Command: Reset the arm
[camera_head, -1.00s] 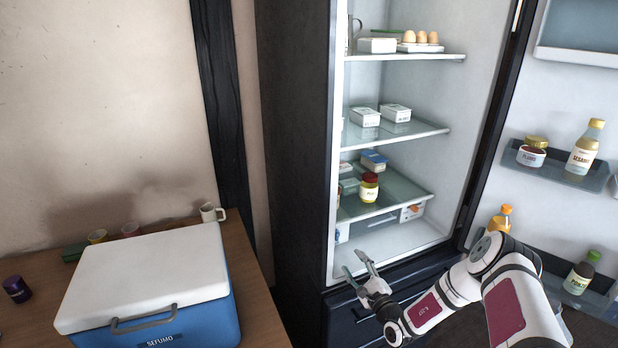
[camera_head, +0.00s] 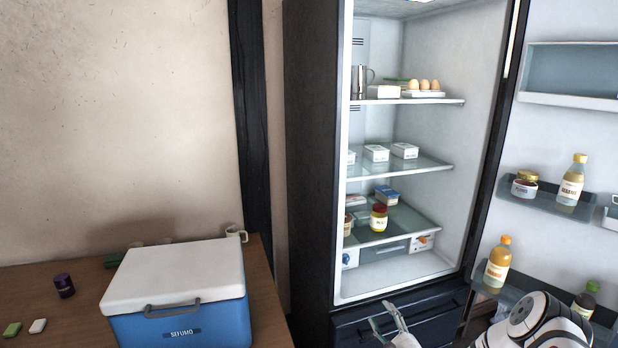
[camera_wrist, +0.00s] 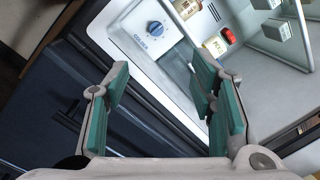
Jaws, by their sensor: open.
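My gripper (camera_head: 388,322) is low in front of the open fridge, near the bottom of the head view. In the wrist view my gripper (camera_wrist: 162,100) shows two teal-padded fingers spread wide, with nothing between them. The fingers point toward the lower part of the fridge interior (camera_head: 395,275). Most of my arm (camera_head: 545,322) is cut off by the lower edge of the head view.
The fridge door stands open at right, with bottles such as an orange one (camera_head: 498,262) on its racks. Shelves hold a yellow jar with a red lid (camera_head: 379,218), boxes and eggs (camera_head: 424,85). A blue cooler (camera_head: 180,325) stands on the wooden table (camera_head: 40,285).

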